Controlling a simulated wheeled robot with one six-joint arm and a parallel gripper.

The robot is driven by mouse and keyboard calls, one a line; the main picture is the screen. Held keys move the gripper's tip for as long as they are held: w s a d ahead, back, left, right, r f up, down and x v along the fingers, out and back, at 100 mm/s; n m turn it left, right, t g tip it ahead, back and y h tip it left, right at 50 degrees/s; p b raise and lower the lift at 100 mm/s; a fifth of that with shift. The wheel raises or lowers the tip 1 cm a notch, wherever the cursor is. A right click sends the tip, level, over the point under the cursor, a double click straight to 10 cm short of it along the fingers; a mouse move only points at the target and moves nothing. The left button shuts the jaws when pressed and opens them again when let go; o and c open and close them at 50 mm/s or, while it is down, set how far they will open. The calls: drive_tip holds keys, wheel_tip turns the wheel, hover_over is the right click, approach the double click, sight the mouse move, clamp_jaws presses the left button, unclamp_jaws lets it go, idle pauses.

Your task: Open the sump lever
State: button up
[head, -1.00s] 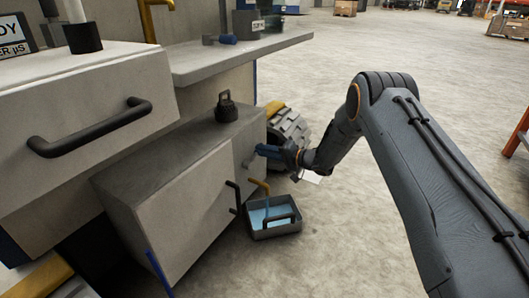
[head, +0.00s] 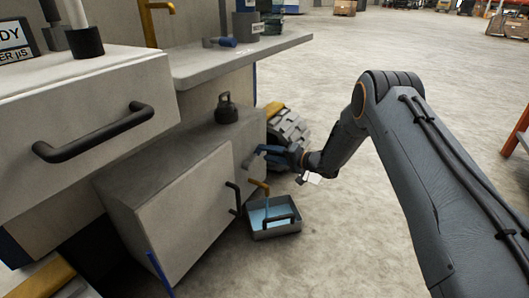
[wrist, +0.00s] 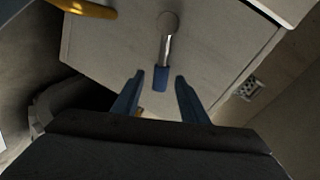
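The sump lever (wrist: 167,45) is a metal rod with a blue tip on a round pivot, set on the grey cabinet face in the wrist view. It points down in that picture, toward my gripper (wrist: 160,77). My gripper's two blue fingers are open, one on each side of the blue tip, with gaps visible. In the head view my gripper (head: 272,152) is at the low cabinet's right face, where the fingers partly hide the lever. A yellow spout (head: 261,185) stands below it, over a grey tray (head: 275,234) holding blue liquid. A pale streak shows below the spout.
The low grey cabinet (head: 185,215) has a black door handle (head: 234,198) near the spout. A counter (head: 240,58) overhangs above, and a black knobbed weight (head: 226,108) sits on the cabinet. A dark ribbed wheel (head: 290,130) stands behind my gripper. The floor at right is open.

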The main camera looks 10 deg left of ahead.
drive_tip(key=p+v, duration=0.1)
drive_tip(key=v, duration=0.4)
drive_tip(key=shift+d+p, duration=0.2)
drive_tip(key=shift+p, duration=0.2)
